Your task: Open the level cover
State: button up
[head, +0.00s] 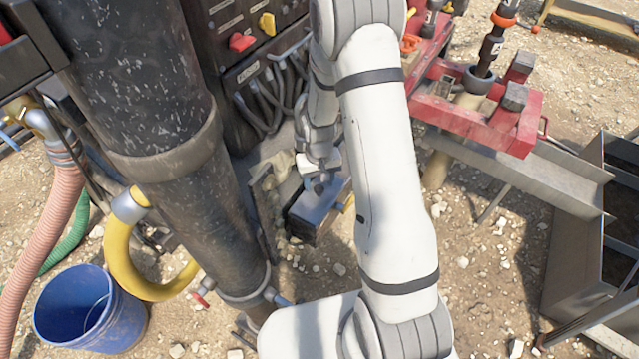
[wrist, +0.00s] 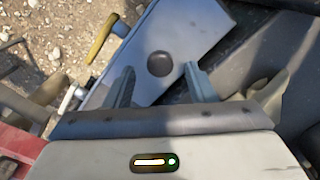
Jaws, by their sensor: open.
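A blue-grey box with a flat top (head: 310,216) stands low beside the machine in the head view; I take its top to be the level cover. In the wrist view this flat panel (wrist: 190,38) fills the upper middle and bears a dark round spot (wrist: 160,63), a knob or a hole, I cannot tell which. My gripper (wrist: 160,82) is open, its two fingers apart on either side of and just below the spot. In the head view my gripper (head: 320,186) is over the box, partly hidden by my arm. I cannot tell whether the fingers touch the panel.
A yellow handle (wrist: 103,38) sits by the panel's left edge. A thick black pipe (head: 160,120) rises left of the box. A blue bucket (head: 88,310) and yellow hose (head: 125,262) are at left. Red machinery (head: 470,110) and a metal trough (head: 570,270) are at right.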

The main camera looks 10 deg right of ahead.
jog(key=shift+f, duration=1)
grip_shut()
jog(key=shift+d, duration=0.1)
